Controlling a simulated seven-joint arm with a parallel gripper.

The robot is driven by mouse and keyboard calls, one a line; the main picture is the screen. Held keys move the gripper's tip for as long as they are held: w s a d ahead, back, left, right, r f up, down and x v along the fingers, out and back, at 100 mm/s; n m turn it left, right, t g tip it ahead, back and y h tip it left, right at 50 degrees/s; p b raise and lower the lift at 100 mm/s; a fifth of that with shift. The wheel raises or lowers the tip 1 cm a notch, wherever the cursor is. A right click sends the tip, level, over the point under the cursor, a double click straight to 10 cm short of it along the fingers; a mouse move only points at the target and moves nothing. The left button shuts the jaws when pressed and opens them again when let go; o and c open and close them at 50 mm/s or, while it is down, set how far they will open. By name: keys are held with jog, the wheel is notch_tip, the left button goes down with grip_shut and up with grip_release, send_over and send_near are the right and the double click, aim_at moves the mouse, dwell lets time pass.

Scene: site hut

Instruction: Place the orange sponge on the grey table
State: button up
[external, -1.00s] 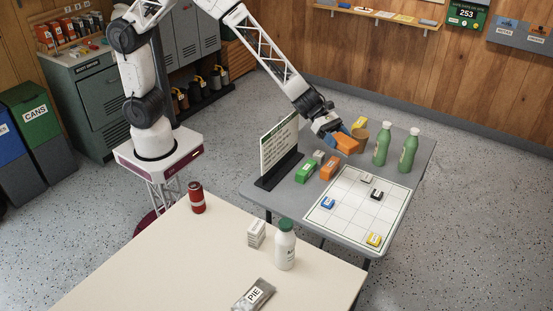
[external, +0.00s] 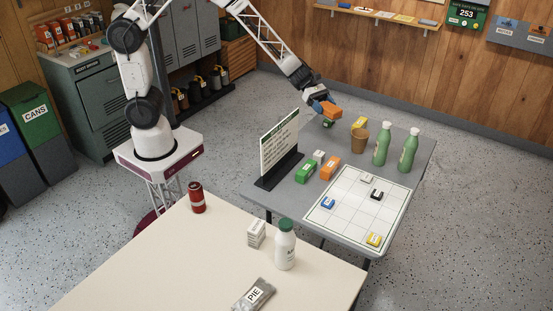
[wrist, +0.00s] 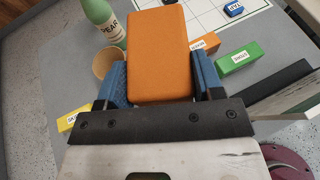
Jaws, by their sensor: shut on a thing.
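My gripper (external: 326,113) is shut on the orange sponge (external: 330,108), a plain block. In the wrist view the sponge (wrist: 158,50) sits between the two blue fingers (wrist: 158,85). In the external view gripper and sponge appear raised near the far left corner of the grey table (external: 287,203). The sponge looks clear of the tabletop, but its exact height is hard to tell.
On the grey table stand two green bottles (external: 381,145), a brown cup (external: 359,141), yellow, green, orange and grey boxes, a sign (external: 279,143) and a white grid board (external: 343,210) with several small blocks. A cream table (external: 170,265) is in front.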

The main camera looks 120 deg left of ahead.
jog(key=s+a, duration=0.7)
jog(key=s, duration=0.3)
send_over(308, 136)
notch_tip(308, 136, down, 10)
jog(key=shift+a+f, duration=0.25)
jog(key=shift+f, duration=0.45)
jog(key=shift+f, duration=0.2)
jog(key=shift+f, duration=3.2)
jog(key=shift+f, duration=0.6)
jog(key=o, duration=1.1)
jog(key=shift+c, duration=0.2)
